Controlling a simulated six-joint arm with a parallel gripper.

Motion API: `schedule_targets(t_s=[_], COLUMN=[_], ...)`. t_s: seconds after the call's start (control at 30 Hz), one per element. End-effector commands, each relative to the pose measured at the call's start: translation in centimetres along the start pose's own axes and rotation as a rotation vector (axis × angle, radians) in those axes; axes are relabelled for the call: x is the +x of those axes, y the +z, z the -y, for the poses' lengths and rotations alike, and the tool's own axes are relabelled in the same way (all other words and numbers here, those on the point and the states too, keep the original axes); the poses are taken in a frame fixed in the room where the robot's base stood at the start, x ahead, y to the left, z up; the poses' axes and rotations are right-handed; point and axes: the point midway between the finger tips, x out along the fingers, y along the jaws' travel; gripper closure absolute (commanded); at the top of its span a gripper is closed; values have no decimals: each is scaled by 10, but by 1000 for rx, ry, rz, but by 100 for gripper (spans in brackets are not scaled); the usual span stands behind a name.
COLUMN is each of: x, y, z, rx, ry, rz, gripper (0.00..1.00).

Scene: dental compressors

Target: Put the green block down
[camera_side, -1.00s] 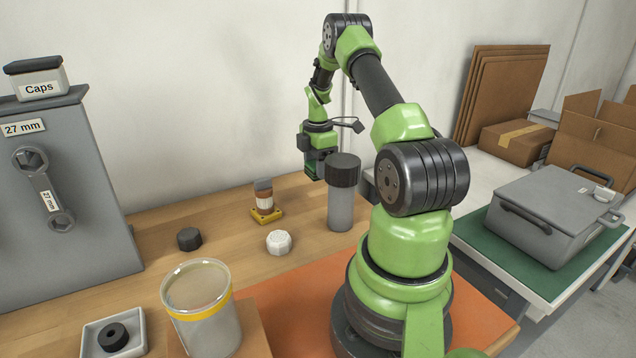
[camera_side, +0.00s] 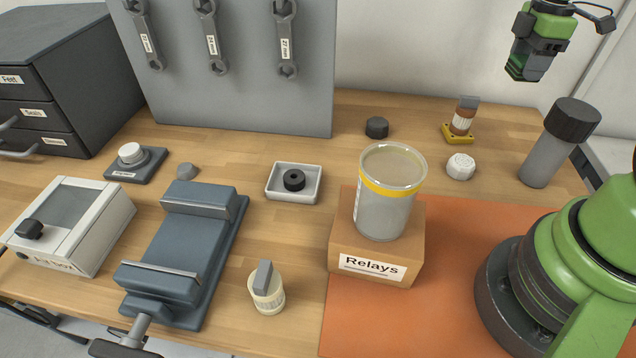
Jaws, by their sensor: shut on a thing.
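My gripper (camera_side: 530,58) is at the upper right, raised above the back right of the wooden bench. It points down and is shut on the green block (camera_side: 520,66). Only a small dark green part of the block shows below and between the fingers; the rest is hidden. The block is in the air, apart from the bench and from everything below it.
Below stand a grey cylinder with a black cap (camera_side: 546,152), a relay on a yellow base (camera_side: 458,134), a white cap (camera_side: 460,167) and a black cap (camera_side: 376,127). A clear jar (camera_side: 385,205) stands on the Relays box (camera_side: 340,240). Bare wood lies between these things.

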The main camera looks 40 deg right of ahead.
Motion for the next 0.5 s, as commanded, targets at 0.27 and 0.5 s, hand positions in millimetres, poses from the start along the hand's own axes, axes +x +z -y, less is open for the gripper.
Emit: schedule_targets(t_s=[0.27, 0.5], x=[0, 0], y=[-120, -249], z=[-1, 45], rx=[-231, -490], ry=[2, 1], rz=[0, 1], gripper=[75, 75])
